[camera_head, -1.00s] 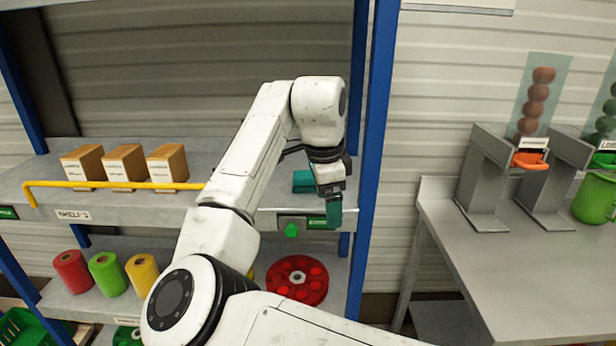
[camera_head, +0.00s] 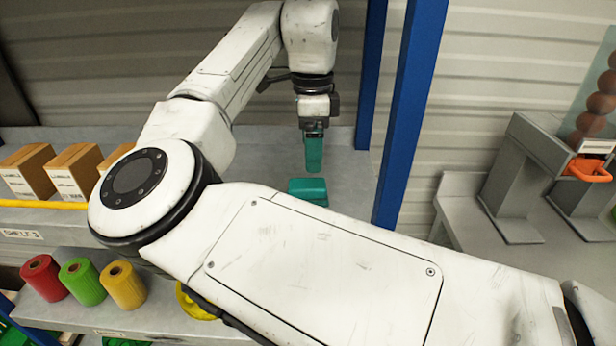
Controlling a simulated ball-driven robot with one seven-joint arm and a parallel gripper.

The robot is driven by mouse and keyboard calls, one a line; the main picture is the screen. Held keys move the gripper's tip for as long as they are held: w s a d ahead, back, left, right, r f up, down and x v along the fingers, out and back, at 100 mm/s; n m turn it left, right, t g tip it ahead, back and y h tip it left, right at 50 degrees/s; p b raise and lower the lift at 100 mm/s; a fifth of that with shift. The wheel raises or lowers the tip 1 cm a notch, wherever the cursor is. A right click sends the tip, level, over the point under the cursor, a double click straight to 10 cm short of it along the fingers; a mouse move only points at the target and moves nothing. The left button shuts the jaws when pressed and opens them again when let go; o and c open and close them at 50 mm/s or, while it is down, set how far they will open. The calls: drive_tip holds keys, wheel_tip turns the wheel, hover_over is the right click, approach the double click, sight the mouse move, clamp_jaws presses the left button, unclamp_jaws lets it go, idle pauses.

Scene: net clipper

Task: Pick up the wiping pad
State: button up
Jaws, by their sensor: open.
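A teal block (camera_head: 309,187), which looks like the wiping pad, lies on the grey upper shelf (camera_head: 352,180) near its right end. My arm hides its lower part and the shelf in front of it.
Blue shelf posts (camera_head: 410,120) stand right of my gripper. Red, green and yellow rolls (camera_head: 83,285) stand below. A grey table (camera_head: 560,270) is at right.

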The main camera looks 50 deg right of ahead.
sight(311, 183)
drive_tip(key=shift+w+d+f, duration=0.1)
drive_tip(key=shift+w+d, duration=0.05)
wheel_tip(311, 183, down, 5)
drive_tip(key=shift+d+f+p, duration=0.1)
drive_tip(key=shift+d+p, duration=0.05)
drive_tip(key=shift+p, duration=0.35)
drive_tip(key=shift+w+f+p, duration=0.2)
drive_tip(key=shift+f+p, duration=0.75)
drive_tip(key=shift+f, duration=1.75)
drive_tip(key=c, duration=1.2)
drive_tip(key=shift+c, duration=0.2)
drive_tip(key=shift+r, duration=0.15)
wheel_tip(311, 183, up, 10)
drive_tip(key=shift+f+b, duration=0.1)
drive_tip(key=shift+b, duration=1)
